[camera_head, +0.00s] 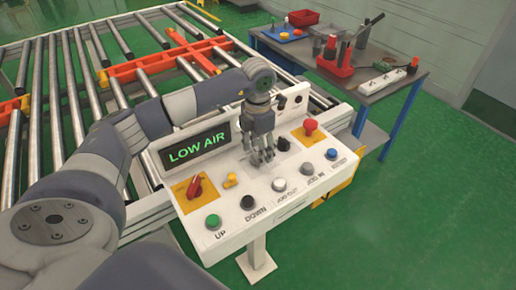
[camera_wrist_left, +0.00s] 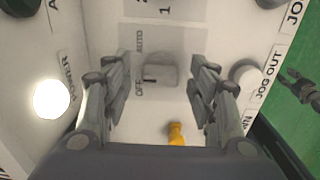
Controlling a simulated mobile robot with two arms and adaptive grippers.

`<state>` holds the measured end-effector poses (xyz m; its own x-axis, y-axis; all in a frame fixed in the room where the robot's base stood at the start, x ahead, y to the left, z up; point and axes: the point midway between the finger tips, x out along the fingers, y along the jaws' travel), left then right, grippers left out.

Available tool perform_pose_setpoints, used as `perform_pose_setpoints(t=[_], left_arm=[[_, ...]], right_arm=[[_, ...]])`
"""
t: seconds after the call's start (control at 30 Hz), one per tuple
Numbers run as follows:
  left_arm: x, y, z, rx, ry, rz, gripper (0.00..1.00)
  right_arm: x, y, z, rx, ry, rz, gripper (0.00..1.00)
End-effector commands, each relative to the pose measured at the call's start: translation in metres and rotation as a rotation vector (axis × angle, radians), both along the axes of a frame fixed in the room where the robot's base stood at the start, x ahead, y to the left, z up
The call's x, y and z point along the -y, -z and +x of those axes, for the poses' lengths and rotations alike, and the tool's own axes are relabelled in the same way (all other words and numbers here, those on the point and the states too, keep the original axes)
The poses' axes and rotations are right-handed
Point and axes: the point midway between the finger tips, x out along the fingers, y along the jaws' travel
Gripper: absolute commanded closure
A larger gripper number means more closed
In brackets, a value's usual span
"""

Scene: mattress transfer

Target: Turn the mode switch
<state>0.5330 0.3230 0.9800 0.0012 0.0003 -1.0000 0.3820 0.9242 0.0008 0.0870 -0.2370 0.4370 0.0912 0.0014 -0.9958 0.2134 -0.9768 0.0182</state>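The mode switch (camera_wrist_left: 163,70) is a grey knob on a grey plate reading OFF and AUTO in the left wrist view. It sits between the fingers of my left gripper (camera_wrist_left: 158,95), slightly beyond the fingertips as pictured; contact is not visible. The fingers are apart and nothing is held. In the head view my left gripper (camera_head: 263,158) points down over the middle of the white control panel (camera_head: 240,213) and hides the switch. A dark gripper-like part (camera_wrist_left: 302,88), probably my right gripper, shows at the left wrist view's right edge.
Around the switch are a red rotary knob (camera_head: 195,187), yellow toggle (camera_head: 230,181), red mushroom button (camera_head: 310,125), black knob (camera_head: 283,144) and a row of push buttons. A LOW AIR display (camera_head: 196,147) glows green. The roller conveyor (camera_head: 72,85) lies behind; a tool table (camera_head: 375,96) stands right.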

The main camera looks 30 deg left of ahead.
Motion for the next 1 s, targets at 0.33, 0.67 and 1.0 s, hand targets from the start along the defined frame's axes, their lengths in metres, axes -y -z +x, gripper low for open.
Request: perform_pose_setpoints(t=[0.33,0.67,1.0], left_arm=[[0.0,-0.02,0.001,0.004,0.0,0.0,0.47],[0.0,-0.089,0.001,0.004,-0.001,-0.001,0.47],[0.0,-0.12,-0.001,0.0,0.0,0.0,0.47]], right_arm=[[-0.001,0.0,0.0,0.001,0.0,0.002,0.6],[-0.002,0.0,0.001,0.001,0.0,0.002,0.6],[-0.002,0.0,0.001,0.001,0.001,0.002,0.6]])
